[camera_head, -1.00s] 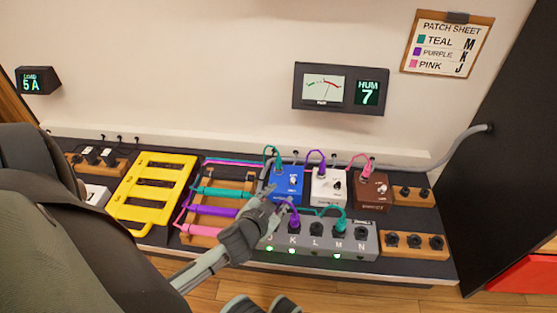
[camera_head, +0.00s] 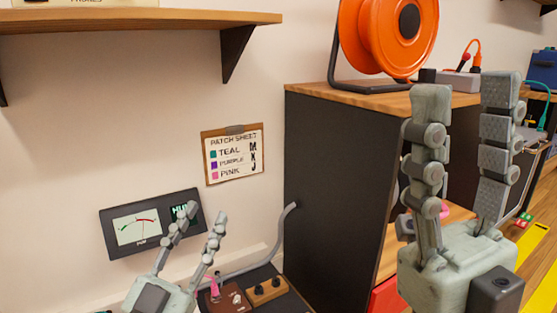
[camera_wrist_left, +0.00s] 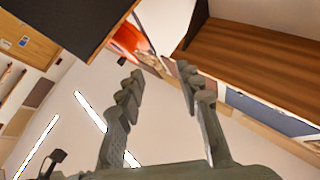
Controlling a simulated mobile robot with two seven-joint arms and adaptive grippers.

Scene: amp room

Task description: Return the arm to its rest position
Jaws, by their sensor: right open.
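My left gripper (camera_head: 205,213) is at the lower left of the head view, fingers pointing up and spread apart, with nothing between them. It overlaps the meter panel (camera_head: 125,230) and hides part of its green display. In the left wrist view its two fingers (camera_wrist_left: 160,72) stand apart and empty. My right gripper (camera_head: 468,88) is large at the right of the head view, fingers upright and wide apart, empty. It hides part of the wooden-topped cabinet. The patch sheet (camera_head: 235,168) hangs on the wall, reading teal M, purple K, pink J.
A brown pedal (camera_head: 222,302) with a pink plug and a wooden jack block (camera_head: 268,291) show at the bottom. A black cabinet (camera_head: 330,185) carries an orange cable reel (camera_head: 375,40). A wooden shelf (camera_head: 140,20) is at upper left.

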